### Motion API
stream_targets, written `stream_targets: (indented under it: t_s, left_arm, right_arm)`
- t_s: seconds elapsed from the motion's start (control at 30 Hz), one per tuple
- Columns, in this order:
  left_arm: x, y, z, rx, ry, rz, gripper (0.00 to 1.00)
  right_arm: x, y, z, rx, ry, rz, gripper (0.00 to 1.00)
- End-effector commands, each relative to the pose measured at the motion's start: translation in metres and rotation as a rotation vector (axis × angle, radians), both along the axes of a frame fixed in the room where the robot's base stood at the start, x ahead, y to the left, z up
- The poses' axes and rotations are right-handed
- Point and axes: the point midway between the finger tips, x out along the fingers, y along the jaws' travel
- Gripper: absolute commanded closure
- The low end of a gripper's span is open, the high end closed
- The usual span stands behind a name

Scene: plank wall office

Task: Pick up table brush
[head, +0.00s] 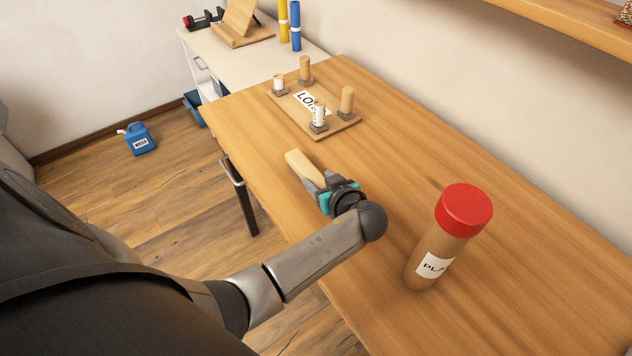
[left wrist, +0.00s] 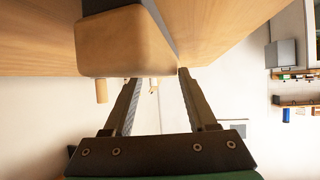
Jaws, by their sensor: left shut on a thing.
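The table brush (head: 299,163) shows as a light wooden block with rounded edges, over the near-left edge of the wooden table. My left gripper (head: 318,184) is shut on it from the near side. In the left wrist view the brush (left wrist: 122,42) is large at the top, at the tips of the gripper fingers (left wrist: 159,76). I cannot tell whether the brush touches the table. My right gripper is not in view.
A brown tube with a red lid (head: 463,212) stands right of my left arm. Behind the brush is a wooden board with several posts (head: 347,128). A white desk (head: 225,57) adjoins the table's far end. A blue jug (head: 139,139) is on the floor.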

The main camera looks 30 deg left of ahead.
Motion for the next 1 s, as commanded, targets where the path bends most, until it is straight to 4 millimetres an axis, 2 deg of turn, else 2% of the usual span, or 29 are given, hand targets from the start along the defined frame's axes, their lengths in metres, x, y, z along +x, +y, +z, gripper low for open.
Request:
stream_targets:
  t_s: [0.07,0.37,0.83,1.0]
  left_arm:
    - [0.000,0.000,0.000,0.000,0.001,0.000,0.66]
    - [0.000,0.000,0.000,0.001,0.002,0.000,1.00]
    - [0.000,0.000,0.001,0.000,0.001,0.000,1.00]
    - [0.000,0.000,0.012,-0.001,-0.002,-0.001,1.00]
  right_arm:
    - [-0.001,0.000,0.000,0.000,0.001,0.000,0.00]
    - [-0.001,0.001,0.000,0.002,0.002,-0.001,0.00]
    - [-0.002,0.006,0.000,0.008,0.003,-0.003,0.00]
    - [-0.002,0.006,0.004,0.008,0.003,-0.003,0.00]
